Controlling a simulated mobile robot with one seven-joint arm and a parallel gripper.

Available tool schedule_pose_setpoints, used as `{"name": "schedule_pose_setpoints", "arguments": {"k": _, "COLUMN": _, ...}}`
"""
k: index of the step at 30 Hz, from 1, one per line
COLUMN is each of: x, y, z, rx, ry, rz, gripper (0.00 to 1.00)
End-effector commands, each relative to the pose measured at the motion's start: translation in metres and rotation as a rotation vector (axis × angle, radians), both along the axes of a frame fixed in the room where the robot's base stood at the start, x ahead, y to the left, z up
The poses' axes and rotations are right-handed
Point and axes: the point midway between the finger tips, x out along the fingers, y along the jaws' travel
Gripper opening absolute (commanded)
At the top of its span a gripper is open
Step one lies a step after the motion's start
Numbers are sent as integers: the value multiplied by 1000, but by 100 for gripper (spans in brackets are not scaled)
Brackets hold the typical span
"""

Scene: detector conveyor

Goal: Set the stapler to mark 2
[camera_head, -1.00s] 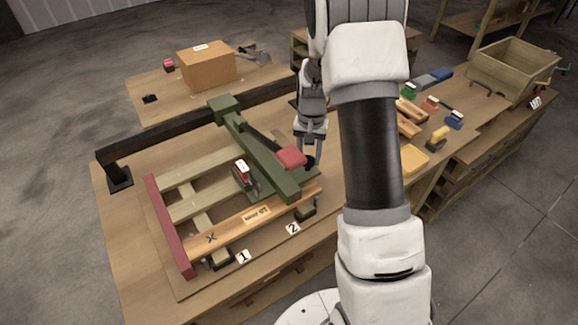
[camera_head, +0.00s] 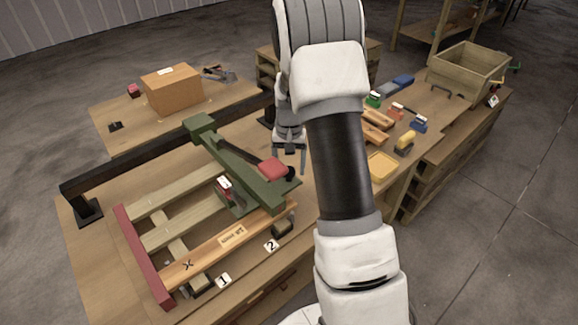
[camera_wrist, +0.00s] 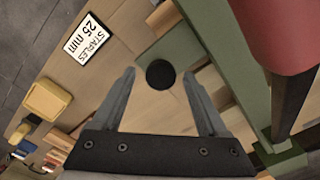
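The stapler seems to be the green arm (camera_head: 238,165) lying over the slatted wooden frame, with a red pad (camera_head: 272,168) and a dark round knob (camera_head: 290,173) near its front end. That end lies near the mark 2 label (camera_head: 271,246). The mark 1 label (camera_head: 223,280) is farther left along the front edge. My gripper (camera_head: 289,158) is open and empty, pointing down near the knob. In the wrist view, the knob (camera_wrist: 160,73) appears between the open fingers (camera_wrist: 158,88), with no visible contact. The green arm (camera_wrist: 240,60) and red pad (camera_wrist: 275,30) are to the right.
A black rail (camera_head: 150,155) runs behind the frame. A red bar (camera_head: 143,255) bounds its left side. A cardboard box (camera_head: 172,88) stands at the back.

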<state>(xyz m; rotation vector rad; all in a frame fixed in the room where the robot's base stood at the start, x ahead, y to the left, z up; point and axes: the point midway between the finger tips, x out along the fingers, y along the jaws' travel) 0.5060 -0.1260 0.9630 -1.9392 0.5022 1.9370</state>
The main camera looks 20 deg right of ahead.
Motion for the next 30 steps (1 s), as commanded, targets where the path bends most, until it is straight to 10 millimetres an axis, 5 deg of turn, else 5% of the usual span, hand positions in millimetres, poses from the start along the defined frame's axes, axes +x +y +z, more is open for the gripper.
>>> {"name": "schedule_pose_setpoints", "arguments": {"k": 11, "x": 1, "y": 1, "z": 17, "rx": 0, "ry": -4, "rz": 1, "gripper": 76}}
{"name": "schedule_pose_setpoints", "arguments": {"k": 30, "x": 1, "y": 0, "z": 157, "rx": -1, "ry": -3, "rz": 1, "gripper": 76}}
